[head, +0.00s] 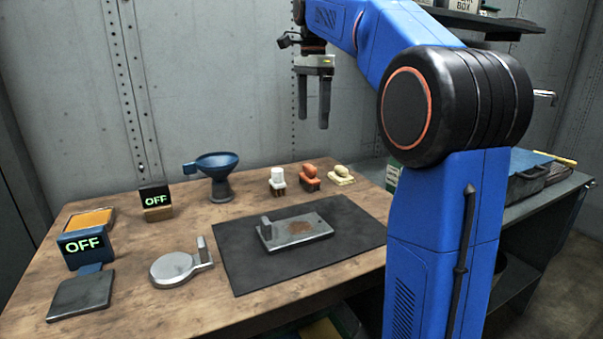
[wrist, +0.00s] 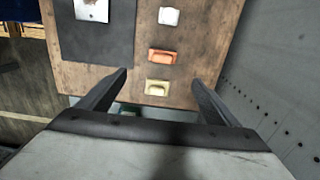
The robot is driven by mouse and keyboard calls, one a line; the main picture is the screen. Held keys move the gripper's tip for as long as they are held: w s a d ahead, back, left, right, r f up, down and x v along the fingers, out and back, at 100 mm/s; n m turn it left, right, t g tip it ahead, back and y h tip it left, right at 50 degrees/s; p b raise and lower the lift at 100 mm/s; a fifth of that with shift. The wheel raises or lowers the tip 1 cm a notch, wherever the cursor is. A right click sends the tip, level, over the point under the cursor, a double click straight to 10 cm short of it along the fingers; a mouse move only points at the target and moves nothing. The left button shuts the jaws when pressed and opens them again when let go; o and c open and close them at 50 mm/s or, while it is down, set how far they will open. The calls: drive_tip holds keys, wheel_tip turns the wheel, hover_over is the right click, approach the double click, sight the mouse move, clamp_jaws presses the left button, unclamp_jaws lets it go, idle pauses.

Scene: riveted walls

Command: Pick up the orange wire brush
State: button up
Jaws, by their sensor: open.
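The orange wire brush (head: 310,173) stands on the wooden table (head: 130,235) near its back edge, between a white brush-like piece (head: 277,176) and a cream one (head: 341,172). In the wrist view the orange brush (wrist: 162,56) lies ahead of the finger gap, with the cream piece (wrist: 158,88) closer, between the fingers in the picture, and the white piece (wrist: 168,16) farther off. My gripper (head: 313,115) is open and empty, well above the table. Its two fingers (wrist: 160,80) point forward in the wrist view. The brush's bristles are hard to make out.
A dark mat (head: 235,255) carries a metal plate with a rusty patch (head: 302,234). A blue funnel-topped stand (head: 218,170), a round metal piece (head: 172,268) and two OFF displays (head: 84,244) (head: 155,200) stand to the left. A riveted wall (head: 210,70) rises behind the table.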

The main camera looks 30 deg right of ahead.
sight(310, 166)
wheel_tip(310, 166, down, 12)
drive_tip(key=shift+w+r, duration=0.1)
drive_tip(key=shift+w, duration=0.05)
drive_tip(key=shift+w+a+f, duration=0.1)
drive_tip(key=shift+f, duration=1.3)
drive_tip(key=shift+w+a+f, duration=0.1)
drive_tip(key=shift+f, duration=1.3)
drive_tip(key=c, duration=1.2)
